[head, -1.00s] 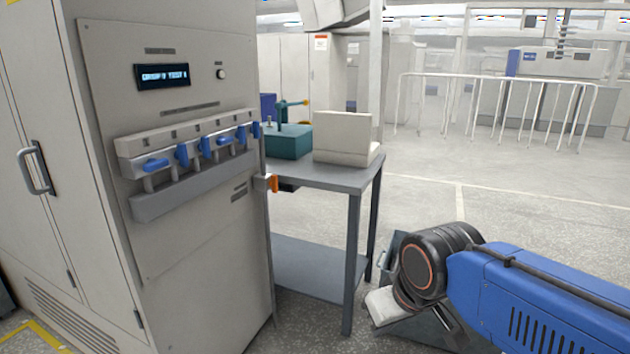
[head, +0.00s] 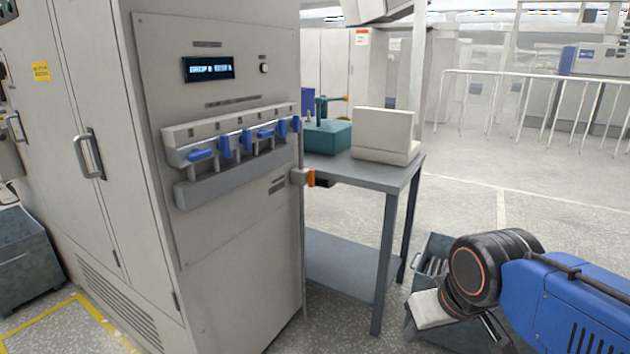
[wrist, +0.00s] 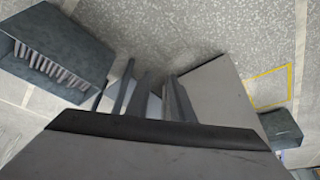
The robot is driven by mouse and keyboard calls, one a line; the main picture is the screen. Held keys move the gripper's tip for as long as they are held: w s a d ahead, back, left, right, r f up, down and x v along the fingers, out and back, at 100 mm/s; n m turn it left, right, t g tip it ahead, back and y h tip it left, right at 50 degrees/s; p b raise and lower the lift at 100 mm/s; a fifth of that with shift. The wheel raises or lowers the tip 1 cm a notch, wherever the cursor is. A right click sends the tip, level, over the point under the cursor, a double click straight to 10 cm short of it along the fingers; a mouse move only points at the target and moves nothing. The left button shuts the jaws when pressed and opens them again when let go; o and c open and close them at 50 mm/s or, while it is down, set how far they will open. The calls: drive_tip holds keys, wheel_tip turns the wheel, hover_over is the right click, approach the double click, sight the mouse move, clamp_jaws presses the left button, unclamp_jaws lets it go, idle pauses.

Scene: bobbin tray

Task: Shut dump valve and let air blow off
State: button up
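A grey cabinet (head: 225,240) carries a manifold (head: 232,122) with a row of several blue valve handles in the head view. The leftmost blue handle (head: 200,155) and one farther right (head: 266,133) lie sideways; the others hang upright. An orange handle (head: 311,178) hangs upright on a fitting at the cabinet's right edge. No readable label tells which is the dump valve. A small blue-lit display (head: 208,68) is above, its text blurred. My blue and black arm is at the lower right, well away from all handles.
A grey table (head: 390,177) right of the cabinet holds a teal box (head: 328,135) and a pale angled block (head: 383,135). A crate (head: 432,250) stands on the floor by my arm; it also shows in the wrist view (wrist: 75,60). Open floor lies farther right.

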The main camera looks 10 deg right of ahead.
drive_tip(key=shift+o, duration=0.9)
drive_tip(key=shift+w+a, duration=0.2)
drive_tip(key=shift+w, duration=0.1)
drive_tip(key=w+a+r+m+g+y, duration=0.25)
drive_tip(key=w+a+m+y, duration=0.4)
drive_tip(key=w, duration=0.55)
drive_tip(key=m+t+y, duration=0.7)
drive_tip(key=m+t, duration=0.3)
drive_tip(key=m, duration=1)
approach(314, 175)
drive_tip(key=x, duration=0.8)
drive_tip(key=shift+w+a, duration=0.25)
drive_tip(key=shift+a, duration=0.05)
drive_tip(key=shift+c, duration=0.6)
clamp_jaws()
